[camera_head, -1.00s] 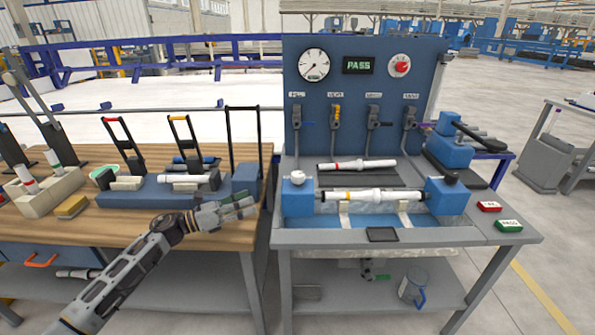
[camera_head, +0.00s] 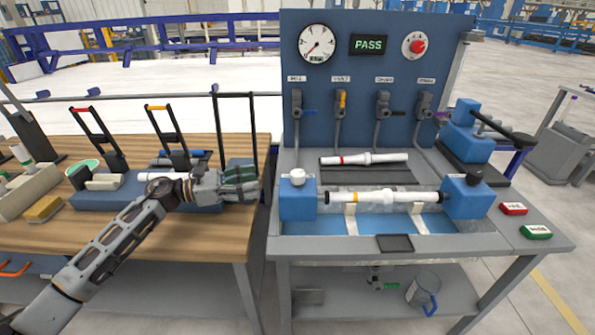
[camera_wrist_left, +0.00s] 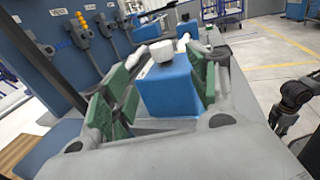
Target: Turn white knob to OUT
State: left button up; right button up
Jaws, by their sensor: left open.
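The white knob (camera_head: 297,176) sits on top of the left blue block (camera_head: 298,203) of the test bench. In the left wrist view the white knob (camera_wrist_left: 160,50) stands on its blue block (camera_wrist_left: 168,85), seen between the green finger pads. My left gripper (camera_head: 250,183) is open and empty, to the left of the knob and apart from it. Any label around the knob is too small to read.
A white pipe (camera_head: 385,197) lies between the two blue blocks over a blue tray. Another pipe (camera_head: 362,159) lies behind on a dark mat. The back panel (camera_head: 350,120) carries a gauge, a PASS display and several valves. A black frame (camera_head: 236,94) stands behind my left gripper.

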aim_at(297, 173)
pick_arm(q)
jog(key=shift+s+r, duration=0.1)
jog(key=shift+d, duration=0.15)
jog(key=shift+x, duration=6.8)
jog(key=shift+c, duration=0.2)
jog(key=c, duration=1)
